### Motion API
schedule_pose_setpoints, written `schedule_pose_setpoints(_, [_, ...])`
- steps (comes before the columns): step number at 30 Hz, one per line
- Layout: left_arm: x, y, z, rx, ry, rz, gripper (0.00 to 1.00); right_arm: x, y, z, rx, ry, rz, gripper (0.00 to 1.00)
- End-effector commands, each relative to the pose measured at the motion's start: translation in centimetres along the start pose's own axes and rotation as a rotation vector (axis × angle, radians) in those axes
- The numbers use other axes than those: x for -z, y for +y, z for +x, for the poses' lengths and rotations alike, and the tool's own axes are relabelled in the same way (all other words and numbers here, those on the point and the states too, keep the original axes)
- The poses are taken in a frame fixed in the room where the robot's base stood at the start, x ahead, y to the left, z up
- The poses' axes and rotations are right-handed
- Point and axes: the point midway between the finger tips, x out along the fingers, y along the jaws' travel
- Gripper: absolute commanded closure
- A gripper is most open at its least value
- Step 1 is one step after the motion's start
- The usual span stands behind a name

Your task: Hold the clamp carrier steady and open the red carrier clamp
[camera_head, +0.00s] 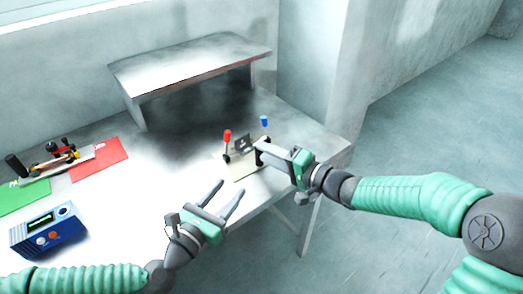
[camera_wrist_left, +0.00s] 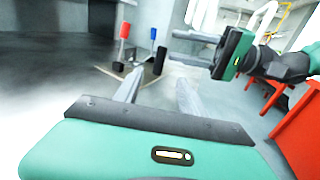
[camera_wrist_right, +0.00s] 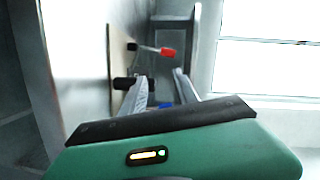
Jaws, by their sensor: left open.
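The clamp carrier (camera_head: 241,167) is a pale plate near the table's right front edge, bearing a dark centre piece. The red carrier clamp (camera_head: 227,136) stands upright at its left; its red handle also shows in the left wrist view (camera_wrist_left: 124,31) and right wrist view (camera_wrist_right: 167,52). A blue-handled clamp (camera_head: 264,121) stands at the right. My right gripper (camera_head: 261,150) is open beside the carrier's right side, its fingers pointing left; whether they touch it I cannot tell. My left gripper (camera_head: 231,192) is open and empty in front of the carrier, apart from it.
A grey raised shelf (camera_head: 190,65) stands at the back of the table. A blue box with a display (camera_head: 48,234), a red mat (camera_head: 100,158), a green mat (camera_head: 22,198) and a small assembly (camera_head: 58,160) lie at left. The table's middle is clear.

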Motion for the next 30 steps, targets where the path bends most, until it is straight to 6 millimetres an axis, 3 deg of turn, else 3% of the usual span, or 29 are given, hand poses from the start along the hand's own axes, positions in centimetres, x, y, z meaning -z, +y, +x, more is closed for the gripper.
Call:
schedule_pose_setpoints(3, [0.0,0.0,0.1,0.000,0.000,0.000,0.52,-0.7,-1.4,1.1,0.042,-0.034,0.046,0.64])
schedule_pose_setpoints(8, [0.0,-0.1,2.0,0.003,0.001,0.002,0.52,-0.8,-1.6,1.2,0.048,-0.037,0.057,0.64])
schedule_pose_setpoints(24, [-0.1,-0.1,14.4,0.001,-0.001,0.002,0.52,-0.8,-1.6,1.1,0.045,-0.036,0.055,0.64])
schedule_pose_setpoints(30, [0.0,-0.1,16.6,0.000,-0.001,0.001,0.52,-0.8,-1.6,1.1,0.045,-0.036,0.054,0.64])
